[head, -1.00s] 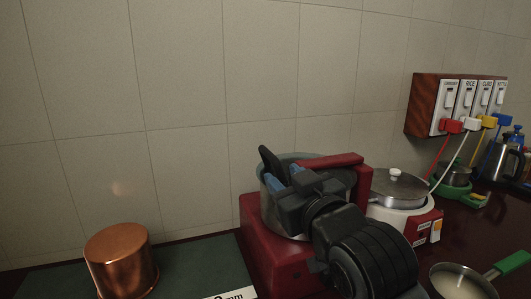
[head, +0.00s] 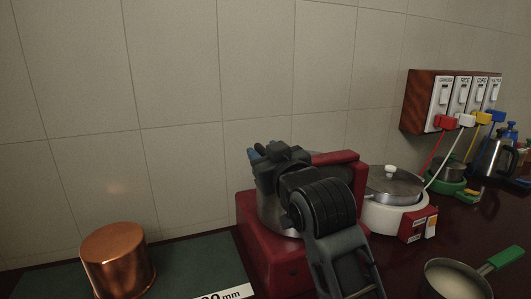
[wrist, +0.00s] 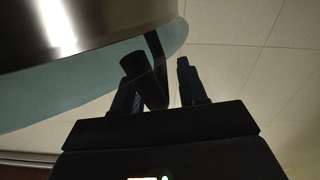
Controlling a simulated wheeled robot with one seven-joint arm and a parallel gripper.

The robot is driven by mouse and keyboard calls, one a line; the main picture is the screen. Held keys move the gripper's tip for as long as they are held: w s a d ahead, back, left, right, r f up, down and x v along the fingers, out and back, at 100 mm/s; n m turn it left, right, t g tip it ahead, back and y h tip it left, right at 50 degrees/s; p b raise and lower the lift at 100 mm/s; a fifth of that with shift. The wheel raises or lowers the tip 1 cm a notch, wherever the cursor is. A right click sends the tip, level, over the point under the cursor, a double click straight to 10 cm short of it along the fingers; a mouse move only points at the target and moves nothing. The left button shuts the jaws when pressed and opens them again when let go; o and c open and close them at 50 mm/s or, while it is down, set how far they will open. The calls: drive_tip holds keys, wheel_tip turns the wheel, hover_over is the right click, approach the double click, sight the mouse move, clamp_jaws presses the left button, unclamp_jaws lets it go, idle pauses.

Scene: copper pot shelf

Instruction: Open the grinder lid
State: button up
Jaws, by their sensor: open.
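The grinder has a red base (head: 277,262) and a steel drum (head: 268,212), with a red arm (head: 337,158) across its top right. My gripper (head: 263,150) is at the drum's top, its blue-tipped fingers partly hidden by my wrist. Most of the lid is hidden behind my arm in the head view. In the wrist view my gripper (wrist: 160,66) is open, beside a pale teal lid rim (wrist: 105,98) and shiny steel (wrist: 62,25). A dark bent bar (wrist: 154,46) reaches from the rim between the fingers; I cannot tell whether it touches them.
A copper pot (head: 118,262) stands on the dark green mat (head: 190,265) at left. A white-and-red cooker (head: 392,214) with a glass lid is close right of the grinder. A green-handled pan (head: 457,278) is at front right. A switch panel (head: 452,102) with cables hangs on the wall.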

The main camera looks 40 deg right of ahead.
drive_tip(key=shift+c, duration=0.4)
clamp_jaws()
drive_tip(key=shift+a+r, duration=0.1)
drive_tip(key=shift+a, duration=0.05)
